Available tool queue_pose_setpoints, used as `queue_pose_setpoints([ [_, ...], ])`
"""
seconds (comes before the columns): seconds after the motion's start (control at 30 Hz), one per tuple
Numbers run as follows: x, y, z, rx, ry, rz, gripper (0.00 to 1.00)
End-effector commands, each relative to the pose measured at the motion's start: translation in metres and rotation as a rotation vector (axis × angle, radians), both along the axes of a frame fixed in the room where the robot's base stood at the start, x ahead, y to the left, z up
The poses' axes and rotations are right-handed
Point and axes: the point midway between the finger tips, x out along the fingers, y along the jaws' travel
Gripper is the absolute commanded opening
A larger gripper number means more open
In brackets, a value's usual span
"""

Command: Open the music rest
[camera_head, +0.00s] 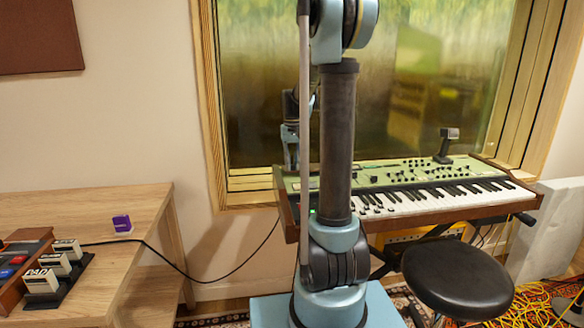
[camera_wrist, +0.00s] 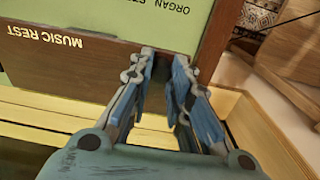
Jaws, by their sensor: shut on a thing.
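The music rest (camera_wrist: 60,62) is a dark brown wooden panel with white "MUSIC REST" lettering, upside down in the wrist view. It runs along the back of the green-topped keyboard (camera_head: 390,172). My gripper (camera_wrist: 164,57) is at the panel near its end, close to the wooden side piece. The exact contact is hard to see. In the head view my gripper (camera_head: 291,158) is at the keyboard's back left corner, partly hidden by my arm. I cannot make out the panel itself there.
A window with a wooden frame (camera_head: 212,120) is close behind the keyboard. A round black stool (camera_head: 457,277) stands in front of it. A wooden desk (camera_head: 85,205) with pedals and a purple item (camera_head: 122,223) is at left.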

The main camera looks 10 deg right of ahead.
Motion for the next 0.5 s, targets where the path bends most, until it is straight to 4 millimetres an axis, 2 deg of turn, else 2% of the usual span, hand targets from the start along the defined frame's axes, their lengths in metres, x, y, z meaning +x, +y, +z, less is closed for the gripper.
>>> queue_pose_setpoints([
  [0.5,0.038,0.0,0.031,0.0,-0.01,0.0,0.0],
])
